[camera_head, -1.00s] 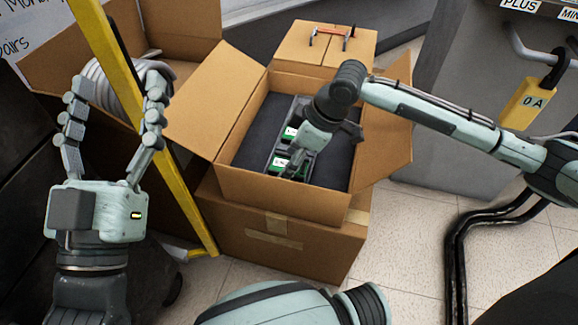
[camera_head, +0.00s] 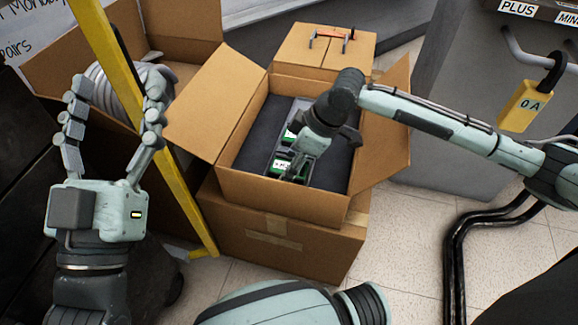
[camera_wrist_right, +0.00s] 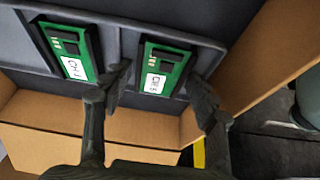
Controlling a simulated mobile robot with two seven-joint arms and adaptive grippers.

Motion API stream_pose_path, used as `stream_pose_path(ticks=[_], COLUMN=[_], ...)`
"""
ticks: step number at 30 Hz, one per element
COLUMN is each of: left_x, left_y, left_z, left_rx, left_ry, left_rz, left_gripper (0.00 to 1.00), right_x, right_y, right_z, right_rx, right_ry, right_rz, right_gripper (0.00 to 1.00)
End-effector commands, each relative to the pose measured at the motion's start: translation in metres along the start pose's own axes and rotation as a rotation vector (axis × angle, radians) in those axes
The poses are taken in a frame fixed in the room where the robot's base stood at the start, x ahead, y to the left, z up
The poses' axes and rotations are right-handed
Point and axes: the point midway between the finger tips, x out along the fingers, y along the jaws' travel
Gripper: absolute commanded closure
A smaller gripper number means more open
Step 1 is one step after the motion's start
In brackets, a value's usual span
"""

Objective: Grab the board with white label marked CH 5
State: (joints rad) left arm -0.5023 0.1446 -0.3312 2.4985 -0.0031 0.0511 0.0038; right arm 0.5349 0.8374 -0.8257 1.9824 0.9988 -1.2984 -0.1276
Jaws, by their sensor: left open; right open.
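In the right wrist view, a green board (camera_wrist_right: 165,68) with a white label sits in the dark grey holder (camera_wrist_right: 118,38). Its small sideways text seems to read CH 5. A second green board (camera_wrist_right: 72,52) to its left has a label that looks like CH 1. My right gripper (camera_wrist_right: 160,82) is open, with one finger on each side of the right-hand board; contact cannot be told. In the head view, the right gripper (camera_head: 294,168) reaches down into the box and partly hides the boards. My left gripper (camera_head: 117,92) is open and empty at the left.
The open cardboard box (camera_head: 280,198) holds the grey holder and stands on another box (camera_head: 290,248). Its flaps spread outward. A yellow post (camera_head: 150,125) stands beside the left gripper, near a coiled grey cable (camera_head: 105,85). A closed box (camera_head: 325,50) stands behind.

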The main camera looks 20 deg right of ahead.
Motion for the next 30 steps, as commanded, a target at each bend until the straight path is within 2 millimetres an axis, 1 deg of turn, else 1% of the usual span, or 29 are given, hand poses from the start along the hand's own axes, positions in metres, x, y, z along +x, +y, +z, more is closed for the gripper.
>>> stream_pose_path(ticks=[6,8,15,16,24,30], left_x=[0.0,0.0,0.0,0.0,-0.001,-0.007], left_y=[0.0,0.0,0.0,0.0,0.0,-0.001], left_z=[0.0,0.0,0.0,0.0,0.002,0.015], left_rx=[0.0,0.0,0.0,0.0,0.0,0.0], left_ry=[0.0,0.0,0.0,0.0,0.0,-0.001], left_rz=[0.0,0.0,0.0,0.0,0.0,0.0], left_gripper=[0.32,0.32,0.32,0.32,0.32,0.32], right_x=[0.0,0.0,0.001,0.001,0.002,-0.001], right_y=[0.0,0.0,0.0,0.0,0.0,0.0], right_z=[0.0,0.0,0.001,0.001,0.002,0.0], right_rx=[0.0,0.0,0.0,0.0,0.001,-0.001], right_ry=[0.0,0.0,-0.001,-0.001,-0.003,-0.001], right_rz=[0.0,0.0,0.0,0.0,0.001,0.001], right_gripper=[0.41,0.48,0.77,0.79,0.79,0.79])
